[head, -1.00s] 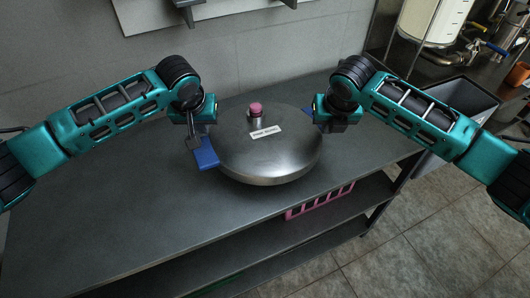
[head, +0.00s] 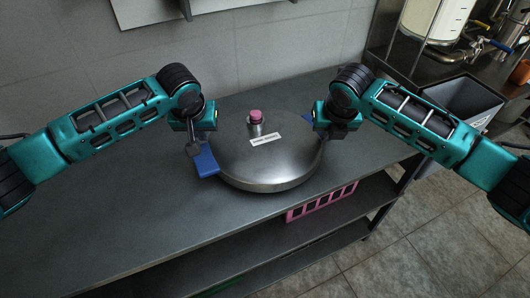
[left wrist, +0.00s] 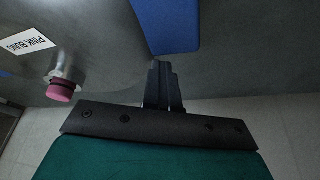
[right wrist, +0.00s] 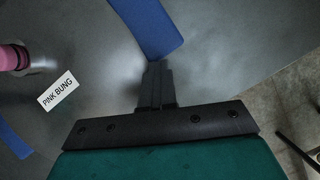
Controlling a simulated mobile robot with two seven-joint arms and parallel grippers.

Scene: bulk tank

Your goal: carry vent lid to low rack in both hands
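The vent lid (head: 265,165) is a broad round steel lid with a pink bung (head: 256,115) and a white label reading PINK BUNG. It is level over the dark table; I cannot tell whether it touches. My left gripper (head: 196,143) is shut at the blue handle (head: 207,160) on its left, which also shows in the left wrist view (left wrist: 168,25). My right gripper (head: 325,132) is shut at the opposite blue handle, seen in the right wrist view (right wrist: 148,25). The fingertips partly hide the grip points. A pink slotted rack (head: 322,202) sits low under the tabletop.
The dark tabletop (head: 110,215) is clear at left and front. A lower shelf (head: 270,258) runs beneath it. A grey bin (head: 462,100) stands right of the table, with a vessel and taps behind. Tiled floor (head: 420,235) is open at front right.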

